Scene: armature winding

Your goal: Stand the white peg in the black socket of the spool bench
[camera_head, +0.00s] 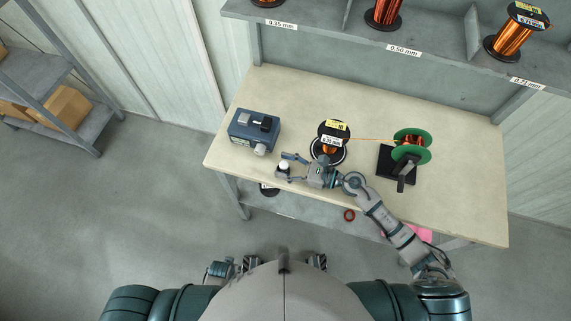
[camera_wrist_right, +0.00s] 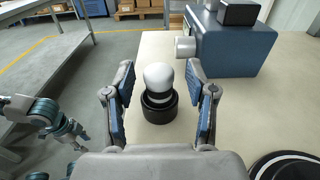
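The white peg (camera_wrist_right: 158,77) has a rounded top and stands upright in the black socket (camera_wrist_right: 158,108), which rings its lower part, in the right wrist view. In the head view the peg is a small white spot (camera_head: 284,163) near the bench's front edge. My right gripper (camera_head: 283,167) is open around the peg. Its fingers (camera_wrist_right: 162,105) are on either side, with a visible gap to the peg on both sides. How deep the peg sits is hidden by the socket wall. My left arm (camera_wrist_right: 50,118) hangs off the bench; its fingers are too small to read.
A blue-grey machine (camera_head: 242,129) stands just beyond the peg. A copper spool (camera_head: 333,130) stands right of it, its wire running to a green reel (camera_head: 408,154) on a black stand. A shelf (camera_head: 365,40) with spools runs along the back. The bench's right end (camera_head: 470,200) is clear.

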